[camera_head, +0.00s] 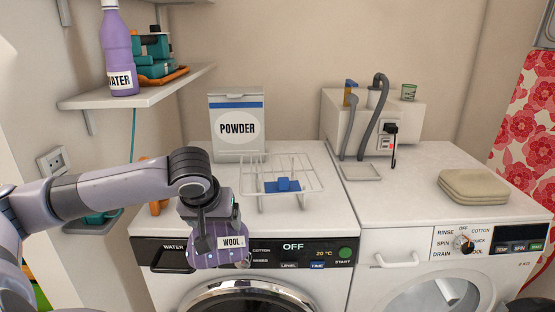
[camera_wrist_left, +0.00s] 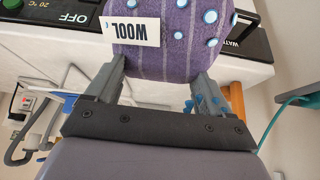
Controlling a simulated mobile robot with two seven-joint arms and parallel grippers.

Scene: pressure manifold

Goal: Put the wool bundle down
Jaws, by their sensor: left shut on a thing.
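The wool bundle (camera_head: 218,252) is purple with pale blue dots and a white WOOL label. My left gripper (camera_head: 212,222) is shut on it and holds it in front of the left washing machine's control panel (camera_head: 290,252). In the left wrist view the bundle (camera_wrist_left: 175,55) sits between the two fingers of my left gripper (camera_wrist_left: 158,78). The head view does not show anything under the bundle that supports it. My right gripper is not in view.
On the left machine's top (camera_head: 330,208) stand a POWDER box (camera_head: 237,150) and a white wire rack (camera_head: 300,176) with a blue piece. The right machine carries a beige folded cloth (camera_head: 480,187) and a hose unit (camera_head: 345,125). A shelf (camera_head: 135,97) holds a WATER bottle (camera_head: 118,55).

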